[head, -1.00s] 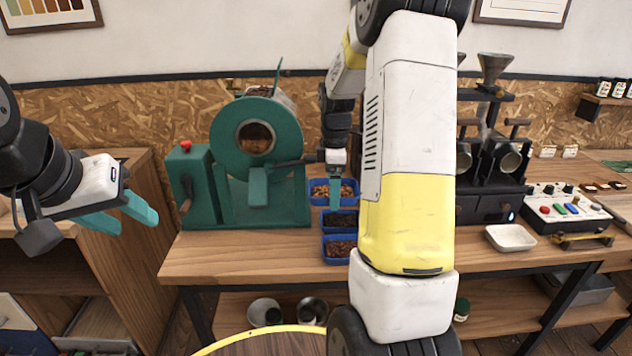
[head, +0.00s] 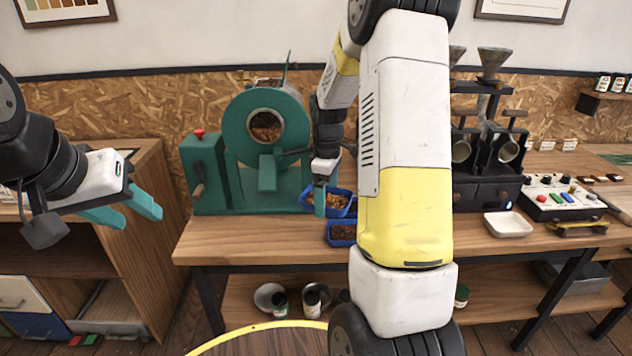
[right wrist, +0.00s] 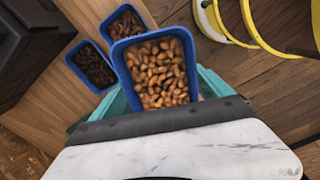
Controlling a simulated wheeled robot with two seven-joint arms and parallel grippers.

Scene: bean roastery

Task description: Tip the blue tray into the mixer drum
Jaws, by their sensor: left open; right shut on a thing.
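A blue tray (head: 340,212) of light brown beans is held by my right gripper (head: 320,203), in front of the green machine. In the right wrist view the same tray (right wrist: 156,101) sits between the teal fingers, and its beans lie inside it. The green mixer drum (head: 237,120) has a round front opening with brown contents showing. It is up and left of the tray, apart from it. My left gripper (head: 126,211) is open and empty at the far left, away from the bench.
Two other blue trays with darker beans stand on the bench in the right wrist view, one nearer (right wrist: 76,70) and one behind (right wrist: 108,22). A white dish (head: 509,224) and a control box (head: 560,199) are at right. My right arm hides the bench's middle.

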